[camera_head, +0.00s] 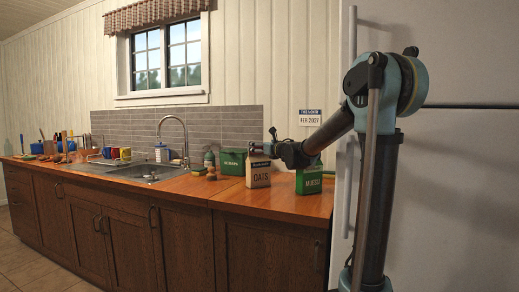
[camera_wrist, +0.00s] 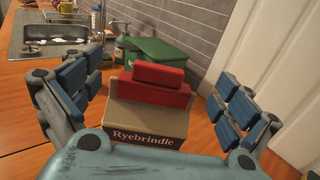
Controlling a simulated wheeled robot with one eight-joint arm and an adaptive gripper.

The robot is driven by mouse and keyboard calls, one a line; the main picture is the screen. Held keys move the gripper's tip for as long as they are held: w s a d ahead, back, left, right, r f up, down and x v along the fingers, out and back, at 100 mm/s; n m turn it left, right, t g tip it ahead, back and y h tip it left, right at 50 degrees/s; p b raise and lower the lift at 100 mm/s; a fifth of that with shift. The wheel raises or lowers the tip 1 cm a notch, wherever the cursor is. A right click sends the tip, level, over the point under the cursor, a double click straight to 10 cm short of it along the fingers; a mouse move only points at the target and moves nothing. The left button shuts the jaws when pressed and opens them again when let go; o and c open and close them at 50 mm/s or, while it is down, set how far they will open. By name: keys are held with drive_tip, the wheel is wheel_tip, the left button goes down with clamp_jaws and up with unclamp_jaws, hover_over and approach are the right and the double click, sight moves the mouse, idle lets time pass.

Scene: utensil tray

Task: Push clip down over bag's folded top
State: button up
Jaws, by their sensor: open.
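The tan bag (camera_head: 259,180) labelled OATS stands upright on the wooden counter in the head view. In the wrist view its upper front (camera_wrist: 147,121) carries a dark "Ryebrindle" band. A red clip (camera_wrist: 152,94) with a raised block on top sits at the bag's top edge. How far down it sits over the fold I cannot tell. My gripper (camera_head: 268,146) is above the bag in the head view. In the wrist view its padded fingers are spread wide, left and right of the clip, apart from it and holding nothing.
A green muesli box (camera_head: 309,181) stands to the right of the bag, a green lidded bin (camera_head: 233,162) behind it. The sink (camera_head: 146,172) lies to the left, with bottles and a brush near it. The counter front (camera_head: 268,204) is clear. A fridge stands at right.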

drive_tip(key=v, duration=0.8)
drive_tip(key=shift+s+d, duration=0.25)
drive_tip(key=shift+s, duration=0.05)
